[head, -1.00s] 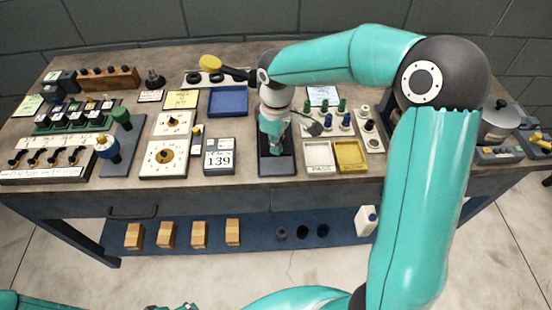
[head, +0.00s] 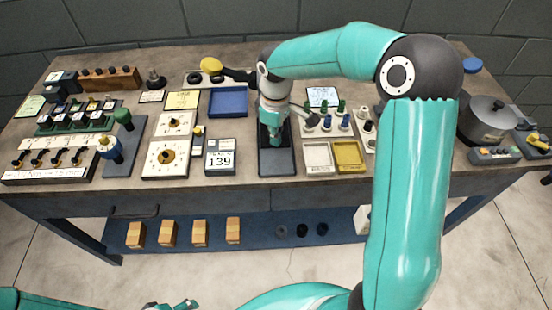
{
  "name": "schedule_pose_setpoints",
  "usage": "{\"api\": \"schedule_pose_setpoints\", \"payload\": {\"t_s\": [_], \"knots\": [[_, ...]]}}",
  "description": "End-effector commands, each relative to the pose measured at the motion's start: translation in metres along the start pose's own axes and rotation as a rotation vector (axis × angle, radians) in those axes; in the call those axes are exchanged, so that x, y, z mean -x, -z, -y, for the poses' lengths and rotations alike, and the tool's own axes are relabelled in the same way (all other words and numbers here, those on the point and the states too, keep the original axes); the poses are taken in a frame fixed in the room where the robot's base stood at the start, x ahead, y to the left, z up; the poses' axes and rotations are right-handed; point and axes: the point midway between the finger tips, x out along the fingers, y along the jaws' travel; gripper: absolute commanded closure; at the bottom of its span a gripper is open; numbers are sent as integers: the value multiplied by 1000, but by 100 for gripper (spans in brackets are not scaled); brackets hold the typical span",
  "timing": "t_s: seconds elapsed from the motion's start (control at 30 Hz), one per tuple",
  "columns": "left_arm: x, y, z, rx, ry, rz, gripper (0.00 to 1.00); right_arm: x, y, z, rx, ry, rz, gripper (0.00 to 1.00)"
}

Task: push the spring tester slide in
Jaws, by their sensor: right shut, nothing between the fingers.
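A dark upright device, which I take to be the spring tester, stands on a dark base plate (head: 277,167) at the middle of the bench. My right gripper (head: 273,142) points down over this plate, shut and empty. The gripper and wrist hide most of the device, including any slide, so I cannot tell how far in it is or whether I touch it. A black arm with a yellow end (head: 211,65) sticks out to the left behind my wrist. My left gripper (head: 171,306) is barely in view at the bottom edge, far from the bench top; its opening is unclear.
A blue tray (head: 228,113) and a display reading 139 (head: 220,158) stand left of the plate. A white tray (head: 318,168) and a yellow tray (head: 348,168) lie close on its right. Green and blue pegs stand behind them. A pot (head: 488,121) is at far right.

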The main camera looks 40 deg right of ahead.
Motion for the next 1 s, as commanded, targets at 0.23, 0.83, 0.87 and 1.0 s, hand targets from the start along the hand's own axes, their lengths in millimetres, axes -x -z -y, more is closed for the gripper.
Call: {"api": "schedule_pose_setpoints", "payload": {"t_s": [0.23,0.83,0.87,1.0], "knots": [[0,0,0,0,0,0,30,2,-7,10,2,9,14,100],[3,0,-1,0,0,0,30,18,-13,23,0,3,5,100],[3,0,-1,0,0,0,30,19,-13,23,0,3,5,100],[7,0,-2,0,0,0,30,24,-14,24,0,3,4,100]]}}
